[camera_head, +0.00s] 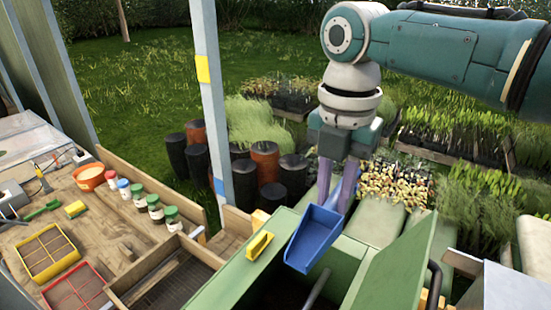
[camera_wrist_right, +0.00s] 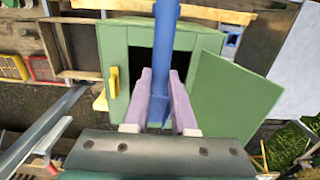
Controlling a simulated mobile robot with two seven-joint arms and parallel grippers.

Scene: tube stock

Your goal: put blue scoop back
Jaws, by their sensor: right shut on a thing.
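The blue scoop (camera_head: 313,241) hangs below my right gripper (camera_head: 337,196) in the head view, its pan tilted down toward the green box. The right gripper has pale purple fingers and is shut on the scoop. In the right wrist view the scoop's blue shaft (camera_wrist_right: 165,45) runs up between the fingers (camera_wrist_right: 160,100). The scoop is in front of or above the opening of the green box (camera_head: 228,282); I cannot tell whether they touch. The box's green door (camera_head: 402,262) stands open on the right. My left gripper is not in view.
A yellow handle (camera_head: 260,245) is on the green box. Left is a wooden bench (camera_head: 120,235) with an orange bowl (camera_head: 90,177), several green-lidded jars, a yellow tray (camera_head: 47,253) and a red tray (camera_head: 77,288). A post (camera_head: 212,110) stands behind; plants and dark pots fill the back.

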